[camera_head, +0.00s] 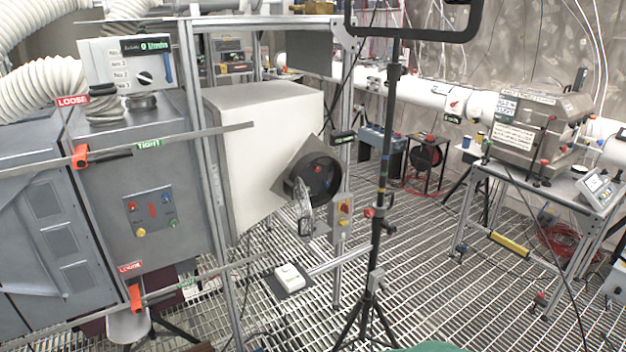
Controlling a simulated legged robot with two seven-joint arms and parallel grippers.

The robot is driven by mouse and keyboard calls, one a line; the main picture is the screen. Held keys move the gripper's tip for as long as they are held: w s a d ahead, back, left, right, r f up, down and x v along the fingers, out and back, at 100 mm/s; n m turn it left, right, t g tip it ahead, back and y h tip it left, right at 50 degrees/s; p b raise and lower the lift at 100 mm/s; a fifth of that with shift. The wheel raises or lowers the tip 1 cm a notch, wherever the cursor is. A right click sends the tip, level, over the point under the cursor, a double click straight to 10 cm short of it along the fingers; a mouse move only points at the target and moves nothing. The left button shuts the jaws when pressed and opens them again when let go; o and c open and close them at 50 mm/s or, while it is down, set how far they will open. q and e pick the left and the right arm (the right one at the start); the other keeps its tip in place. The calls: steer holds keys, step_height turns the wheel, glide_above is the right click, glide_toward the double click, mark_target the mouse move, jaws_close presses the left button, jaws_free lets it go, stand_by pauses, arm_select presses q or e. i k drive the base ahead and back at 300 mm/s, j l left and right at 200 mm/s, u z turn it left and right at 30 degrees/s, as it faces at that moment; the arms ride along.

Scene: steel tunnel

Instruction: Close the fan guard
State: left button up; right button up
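The fan (320,178) is a round black housing on a tilted square grey plate, at the side of a large white box (265,125) near the picture's middle. The fan guard (303,205) looks like a thin clear or wire disc seen nearly edge-on. It stands out from the fan's lower left rim, so it is swung open and the fan's front is uncovered. A dark piece shows at the guard's lower edge. Neither of my grippers is in view.
A black tripod stand (380,200) rises just right of the fan. A metal frame post (338,260) with a yellow switch box (344,210) stands beside it. Grey cabinets (150,190) fill the left. A wheeled table (545,185) stands right. Open grated floor (450,270) lies between.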

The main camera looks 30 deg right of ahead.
mark_target(306, 217)
steer(key=i, duration=0.9)
